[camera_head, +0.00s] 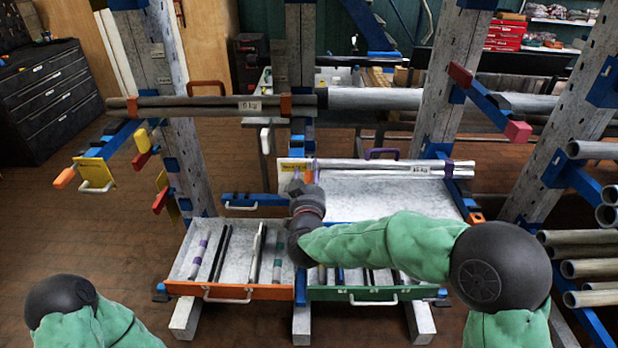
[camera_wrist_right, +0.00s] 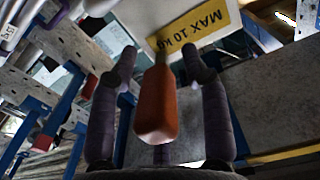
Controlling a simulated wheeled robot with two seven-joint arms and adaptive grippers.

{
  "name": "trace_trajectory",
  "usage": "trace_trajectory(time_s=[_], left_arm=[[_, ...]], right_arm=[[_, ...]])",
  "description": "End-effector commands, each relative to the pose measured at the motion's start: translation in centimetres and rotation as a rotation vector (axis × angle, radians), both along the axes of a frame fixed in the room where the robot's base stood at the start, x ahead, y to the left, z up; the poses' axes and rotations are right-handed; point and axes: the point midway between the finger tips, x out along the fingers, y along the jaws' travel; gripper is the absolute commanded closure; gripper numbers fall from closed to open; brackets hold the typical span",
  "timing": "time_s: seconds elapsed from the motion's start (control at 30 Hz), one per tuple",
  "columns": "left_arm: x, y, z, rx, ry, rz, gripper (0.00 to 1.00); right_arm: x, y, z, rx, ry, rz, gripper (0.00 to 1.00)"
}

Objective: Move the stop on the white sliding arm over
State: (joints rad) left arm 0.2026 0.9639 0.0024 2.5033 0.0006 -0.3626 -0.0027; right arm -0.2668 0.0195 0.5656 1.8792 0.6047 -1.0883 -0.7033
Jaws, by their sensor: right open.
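In the head view my right gripper (camera_head: 302,185) is in front of the yellow label (camera_head: 292,167) at the rack's middle, and hides most of the stop and the white sliding arm. My left gripper is out of the picture; only part of my left arm shows at lower left.
Below my right gripper are an orange-fronted tray (camera_head: 230,291) and a green-fronted tray (camera_head: 370,295) with rods. Silvery tubes (camera_head: 400,168) lie just right of it. A brown bar (camera_head: 200,106) crosses above. Pipes (camera_head: 590,252) stick out at right.

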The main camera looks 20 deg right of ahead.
Motion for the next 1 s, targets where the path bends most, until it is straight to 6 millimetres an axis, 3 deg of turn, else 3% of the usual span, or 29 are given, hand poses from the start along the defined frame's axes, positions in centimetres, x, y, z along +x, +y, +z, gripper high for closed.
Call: trace_trajectory(time_s=[0.37, 0.53, 0.57, 1.0], left_arm=[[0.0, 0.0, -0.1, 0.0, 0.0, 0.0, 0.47], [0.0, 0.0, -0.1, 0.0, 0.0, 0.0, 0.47], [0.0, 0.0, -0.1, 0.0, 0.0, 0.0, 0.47], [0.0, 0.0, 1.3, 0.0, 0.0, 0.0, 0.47]], right_arm=[[0.6, -0.2, 0.0, 0.0, 0.0, 0.0, 0.53], [0.5, -0.2, 0.0, 0.0, 0.001, 0.0, 0.98], [0.5, -0.1, 0.0, 0.0, 0.001, 0.001, 1.0], [0.5, 0.0, 0.4, 0.01, 0.026, 0.004, 1.0]])
